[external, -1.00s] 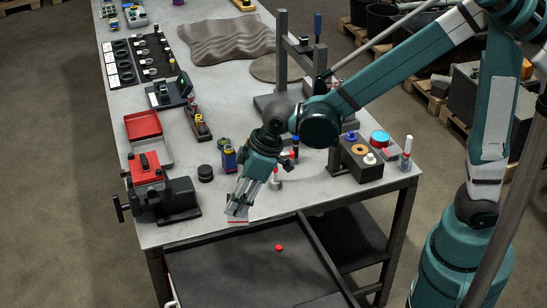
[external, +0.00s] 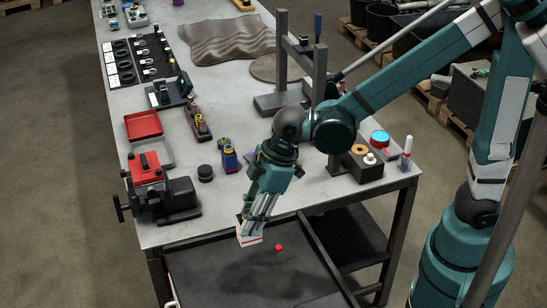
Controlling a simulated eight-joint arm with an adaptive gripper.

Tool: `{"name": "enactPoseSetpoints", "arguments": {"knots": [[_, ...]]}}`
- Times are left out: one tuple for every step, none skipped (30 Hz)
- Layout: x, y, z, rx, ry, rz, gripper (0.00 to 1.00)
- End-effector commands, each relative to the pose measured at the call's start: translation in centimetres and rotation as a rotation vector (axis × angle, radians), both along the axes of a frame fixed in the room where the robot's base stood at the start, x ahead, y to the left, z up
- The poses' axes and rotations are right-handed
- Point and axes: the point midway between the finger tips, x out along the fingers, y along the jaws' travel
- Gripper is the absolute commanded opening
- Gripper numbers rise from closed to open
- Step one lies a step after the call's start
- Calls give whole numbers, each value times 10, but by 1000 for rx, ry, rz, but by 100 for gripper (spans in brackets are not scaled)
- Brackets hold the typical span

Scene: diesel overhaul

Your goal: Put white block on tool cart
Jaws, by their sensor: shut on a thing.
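A white block (external: 250,240) with a thin red band is held at the tip of my gripper (external: 252,230). My gripper points down and is shut on the block. The block appears over the near edge of the workbench and the back part of the tool cart (external: 220,284), a low cart with a dark flat top. Its exact height above the cart cannot be told. My fingers hide part of the block.
A small red round piece (external: 279,247) lies on the cart top, close to the right of the block. A red and black vise (external: 165,195) stands on the workbench (external: 225,213) to the left. Most of the cart top is clear.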

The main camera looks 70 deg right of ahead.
Motion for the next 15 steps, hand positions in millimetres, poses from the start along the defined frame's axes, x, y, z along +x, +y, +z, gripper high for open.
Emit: {"name": "enactPoseSetpoints", "arguments": {"knots": [[0, 0, -3, 0, 0, 0, 6], [0, 0, -6, 0, 0, 0, 6], [0, 0, -9, 0, 0, 0, 6], [0, 0, -13, 0, 0, 0, 6], [0, 0, -16, 0, 0, 0, 6], [1, 0, -21, 0, 0, 0, 6], [1, 0, -24, 0, 0, 0, 6], [1, 0, -28, 0, 0, -1, 6], [0, 0, -32, 0, 0, -1, 6], [1, 0, -35, 0, 0, -1, 6], [1, 0, -38, 0, 0, -1, 6], [1, 0, -42, 0, 0, -1, 6], [0, 0, -45, 0, 0, -1, 6], [0, 0, -47, 0, 0, -1, 6], [0, 0, -49, 0, 0, -1, 6]]}}
